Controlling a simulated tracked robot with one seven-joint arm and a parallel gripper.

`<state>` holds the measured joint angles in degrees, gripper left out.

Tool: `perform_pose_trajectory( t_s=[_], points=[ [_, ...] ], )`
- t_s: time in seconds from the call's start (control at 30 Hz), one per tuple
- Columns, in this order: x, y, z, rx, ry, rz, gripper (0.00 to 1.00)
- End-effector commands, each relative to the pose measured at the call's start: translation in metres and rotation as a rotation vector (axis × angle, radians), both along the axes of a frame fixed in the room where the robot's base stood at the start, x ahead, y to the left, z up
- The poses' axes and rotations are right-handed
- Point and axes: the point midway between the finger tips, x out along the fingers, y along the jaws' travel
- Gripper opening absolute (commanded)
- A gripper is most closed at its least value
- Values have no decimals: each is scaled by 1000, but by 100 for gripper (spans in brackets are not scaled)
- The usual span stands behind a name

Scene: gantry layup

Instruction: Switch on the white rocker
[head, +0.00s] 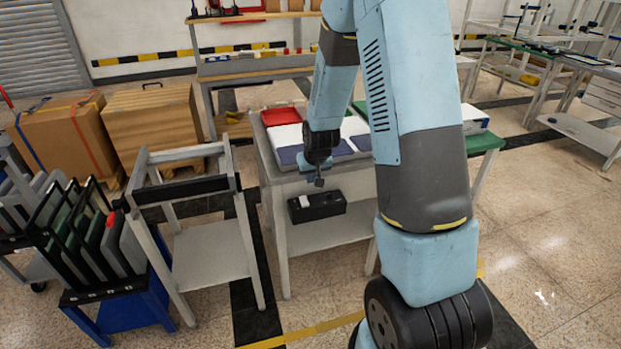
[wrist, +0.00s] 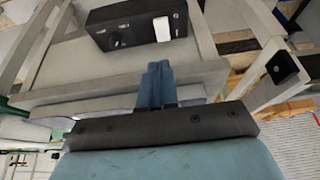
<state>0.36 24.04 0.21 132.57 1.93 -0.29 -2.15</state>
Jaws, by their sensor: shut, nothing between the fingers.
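A black control box (head: 322,207) is mounted at the front of the grey table, below the tabletop. The white rocker (head: 303,201) shows as a small pale patch near the box's left end. In the wrist view the white rocker (wrist: 162,29) is on the box's face (wrist: 135,25), with a dark knob (wrist: 115,40) to its left. My gripper (head: 319,182) is shut and empty, just above the box in the head view. In the wrist view its fingertips (wrist: 158,66) are together, pointing toward the box and apart from the rocker. Whether the rocker is on cannot be told.
The grey table (head: 282,160) holds red, white and blue trays. An empty grey frame stand (head: 205,245) is to the left, beside a blue rack (head: 125,305) of panels. Wooden crates (head: 150,115) stand behind. Open floor lies in front of the table.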

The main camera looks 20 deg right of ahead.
Motion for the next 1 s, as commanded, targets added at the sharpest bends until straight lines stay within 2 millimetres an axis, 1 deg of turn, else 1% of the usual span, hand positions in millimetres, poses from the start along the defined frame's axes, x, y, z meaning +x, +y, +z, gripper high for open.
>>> perform_pose_trajectory(
  t_s=[0.17,0.23,0.27,0.37,0.47,0.6,0.67,0.8,1.0],
  points=[
    [0,0,0,0,0,0,0],
    [0,0,4,0,-2,0,0],
    [-1,0,7,0,-2,0,0],
    [-5,0,24,1,-8,0,0],
    [-13,1,51,2,-15,1,0],
    [-30,1,93,4,-23,2,0],
    [-39,2,111,5,-27,2,0],
    [-63,2,150,5,-33,3,0],
    [-102,2,199,5,-43,4,0]
  ],
)
